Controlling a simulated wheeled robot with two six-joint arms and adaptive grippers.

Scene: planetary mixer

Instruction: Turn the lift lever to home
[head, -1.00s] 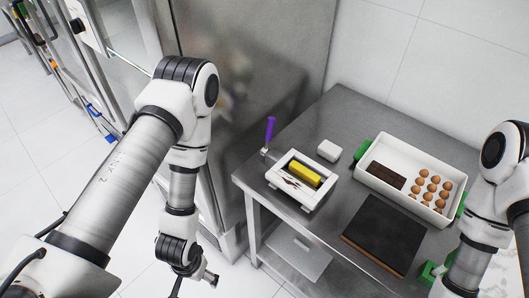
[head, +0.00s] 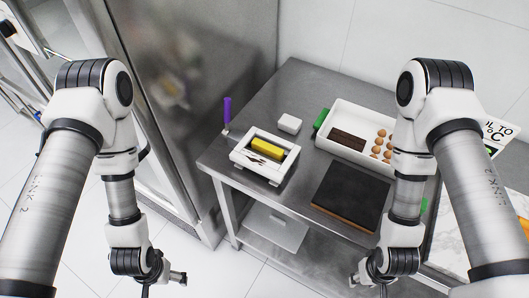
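No planetary mixer or lift lever is visible in the head view. My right gripper (head: 357,284) is at the lower middle right, partly cut off by the bottom edge. Neither is near a lever, and I cannot tell whether either is open or shut.
A steel cabinet (head: 185,60) stands left.

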